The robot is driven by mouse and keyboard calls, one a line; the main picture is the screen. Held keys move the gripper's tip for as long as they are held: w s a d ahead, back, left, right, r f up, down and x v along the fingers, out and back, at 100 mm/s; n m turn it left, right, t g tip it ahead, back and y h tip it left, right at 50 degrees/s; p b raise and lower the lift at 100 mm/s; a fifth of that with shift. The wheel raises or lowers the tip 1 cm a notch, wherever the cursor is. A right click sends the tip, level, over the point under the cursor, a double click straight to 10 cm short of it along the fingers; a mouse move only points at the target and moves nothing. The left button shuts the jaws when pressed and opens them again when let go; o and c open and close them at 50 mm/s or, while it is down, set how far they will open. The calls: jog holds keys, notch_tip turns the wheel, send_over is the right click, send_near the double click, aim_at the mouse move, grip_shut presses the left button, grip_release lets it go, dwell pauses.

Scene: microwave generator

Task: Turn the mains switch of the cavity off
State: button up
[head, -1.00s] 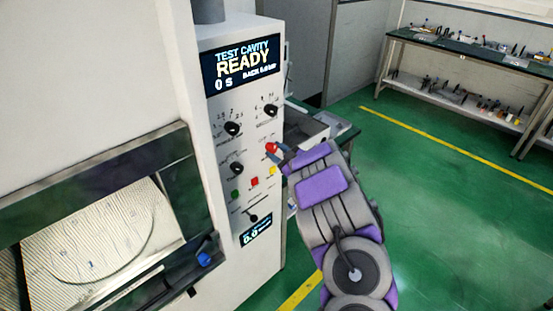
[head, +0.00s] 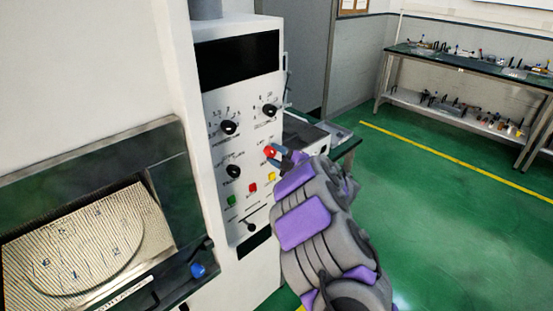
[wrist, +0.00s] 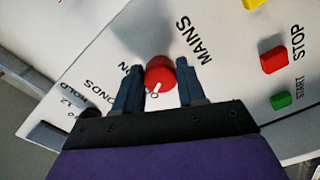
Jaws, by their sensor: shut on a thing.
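The red mains switch (wrist: 160,76) is a round knob with a white pointer line, under the word MAINS in the wrist view. It also shows in the head view (head: 270,151) on the white control panel. My gripper (wrist: 157,86) has its two blue fingers on either side of the knob, shut on it. The pointer line points toward the lettering near the gripper, partly covered by the knob. In the head view, my gripper (head: 276,153) reaches the panel from the right. The display (head: 237,60) at the top of the panel is dark, and so is the small lower display (head: 254,244).
Black dials (head: 233,171), a green button (head: 231,201), a red button (head: 252,188) and a yellow button (head: 270,177) sit near the switch. The cavity door with its window (head: 85,240) is at left. Green floor (head: 450,230) is open at right.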

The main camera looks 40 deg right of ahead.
jog(key=shift+f, duration=0.1)
dwell(0.4)
jog(key=o, duration=1.1)
jog(key=shift+a, duration=0.1)
jog(key=shift+s+d+p, duration=0.25)
jog(key=shift+s+p, duration=0.2)
jog(key=shift+s, duration=2.45)
jog(key=shift+s+d+p, duration=0.25)
jog(key=shift+s+p, duration=0.15)
jog(key=shift+s, duration=2.45)
jog(key=shift+s+d+p, duration=0.25)
jog(key=shift+s+p, duration=0.2)
jog(key=shift+s, duration=2.45)
